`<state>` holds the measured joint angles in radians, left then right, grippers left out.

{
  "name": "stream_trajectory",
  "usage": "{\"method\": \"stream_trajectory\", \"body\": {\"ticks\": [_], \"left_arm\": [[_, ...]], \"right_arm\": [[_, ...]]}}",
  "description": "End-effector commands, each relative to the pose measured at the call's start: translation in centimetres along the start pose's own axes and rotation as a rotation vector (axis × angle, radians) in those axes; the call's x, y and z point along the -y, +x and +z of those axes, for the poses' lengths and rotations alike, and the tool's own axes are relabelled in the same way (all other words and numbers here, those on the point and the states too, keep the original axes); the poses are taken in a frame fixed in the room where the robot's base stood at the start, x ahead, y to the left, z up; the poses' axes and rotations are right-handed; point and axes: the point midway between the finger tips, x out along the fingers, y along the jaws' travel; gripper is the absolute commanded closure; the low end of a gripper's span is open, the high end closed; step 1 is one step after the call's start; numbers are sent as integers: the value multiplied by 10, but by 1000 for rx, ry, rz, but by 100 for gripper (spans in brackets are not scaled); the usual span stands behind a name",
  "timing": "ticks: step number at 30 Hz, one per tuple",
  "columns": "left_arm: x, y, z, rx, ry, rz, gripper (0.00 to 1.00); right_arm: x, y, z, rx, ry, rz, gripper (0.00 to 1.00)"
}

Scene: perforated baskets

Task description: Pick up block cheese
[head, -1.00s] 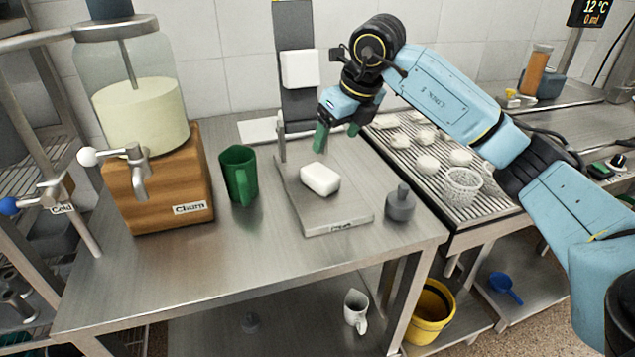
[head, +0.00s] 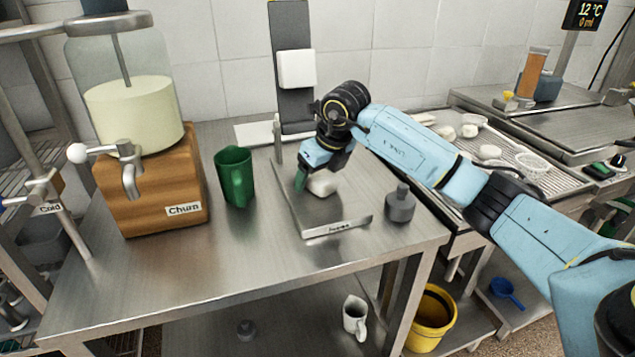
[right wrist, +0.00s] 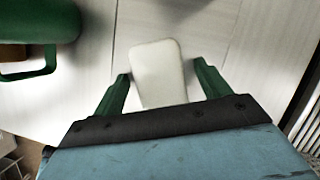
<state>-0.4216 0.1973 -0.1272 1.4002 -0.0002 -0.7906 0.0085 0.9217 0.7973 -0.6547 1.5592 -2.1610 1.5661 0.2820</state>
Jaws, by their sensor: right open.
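The block cheese (head: 322,186) is a white rounded block on the metal tray-like plate (head: 335,212) in the head view, partly hidden by my right gripper. My right gripper (head: 312,184) is just above it, pointing down, with green fingers. In the right wrist view the cheese (right wrist: 158,72) lies between the two open fingers of the gripper (right wrist: 160,84), with a gap on each side. I see no contact. My left gripper is not in view.
A green jug (head: 235,177) stands left of the plate and a grey weight (head: 400,204) right of it. A wooden churn (head: 155,185) is further left. A draining rack (head: 515,165) with white pieces is at the right. The front tabletop is clear.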

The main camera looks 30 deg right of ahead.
Motion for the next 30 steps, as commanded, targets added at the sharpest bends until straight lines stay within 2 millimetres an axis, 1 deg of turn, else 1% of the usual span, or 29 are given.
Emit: {"method": "stream_trajectory", "body": {"ticks": [5, 6, 18, 26, 28, 30], "left_arm": [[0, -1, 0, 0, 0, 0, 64], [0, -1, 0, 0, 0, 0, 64], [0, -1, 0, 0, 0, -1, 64], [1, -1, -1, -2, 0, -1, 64], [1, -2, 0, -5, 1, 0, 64], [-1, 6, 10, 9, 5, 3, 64]], "right_arm": [[0, 0, 0, 0, 0, -1, 24], [0, 0, 0, 0, 0, 0, 26], [0, 0, 0, 0, 0, 0, 78], [0, -3, 2, 2, 0, 0, 78], [0, -10, 5, 3, 0, 0, 78], [1, -21, 10, 5, 0, -1, 78]]}}
